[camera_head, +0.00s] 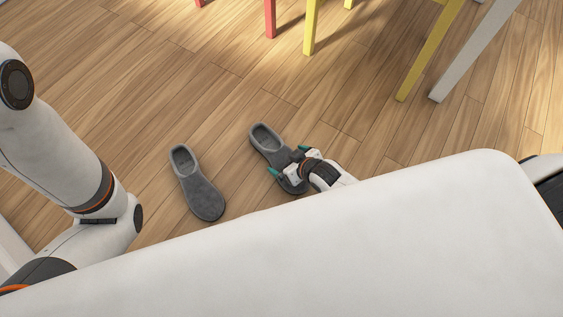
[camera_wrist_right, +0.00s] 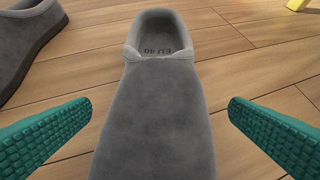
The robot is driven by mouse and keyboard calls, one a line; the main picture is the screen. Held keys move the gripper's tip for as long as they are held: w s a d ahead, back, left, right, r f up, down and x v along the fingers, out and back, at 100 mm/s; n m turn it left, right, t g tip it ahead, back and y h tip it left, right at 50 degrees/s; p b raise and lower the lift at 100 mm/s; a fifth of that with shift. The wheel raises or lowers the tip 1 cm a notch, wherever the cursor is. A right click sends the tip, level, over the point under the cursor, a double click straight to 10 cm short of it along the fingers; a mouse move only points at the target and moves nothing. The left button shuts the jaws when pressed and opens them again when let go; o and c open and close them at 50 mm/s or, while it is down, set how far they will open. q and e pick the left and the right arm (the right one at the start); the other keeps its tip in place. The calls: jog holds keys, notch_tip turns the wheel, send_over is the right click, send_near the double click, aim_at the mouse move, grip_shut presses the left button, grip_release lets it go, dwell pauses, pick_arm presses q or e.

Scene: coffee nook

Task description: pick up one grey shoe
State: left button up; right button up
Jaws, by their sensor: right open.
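Two grey slip-on shoes lie apart on the wood floor. The left shoe (camera_head: 199,192) is free, and its edge also shows at the upper left of the right wrist view (camera_wrist_right: 28,42). The right shoe (camera_head: 265,139) has my right gripper (camera_head: 288,161) over its toe half. In the right wrist view this shoe (camera_wrist_right: 160,110) lies between the two green fingers, its opening facing away with "EU 40" printed inside. The fingers are open, one on each side, with visible gaps to the shoe. My left arm is at the left edge; its gripper is not in view.
Yellow (camera_head: 311,25), red (camera_head: 270,18) and white (camera_head: 470,55) furniture legs stand at the back. The floor (camera_head: 120,90) between them and the shoes is clear. A large white surface fills the front and hides the floor there.

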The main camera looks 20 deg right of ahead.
jog(key=shift+b+x, duration=0.9)
jog(key=shift+x, duration=0.55)
jog(key=shift+s, duration=0.1)
jog(key=c, duration=1.1)
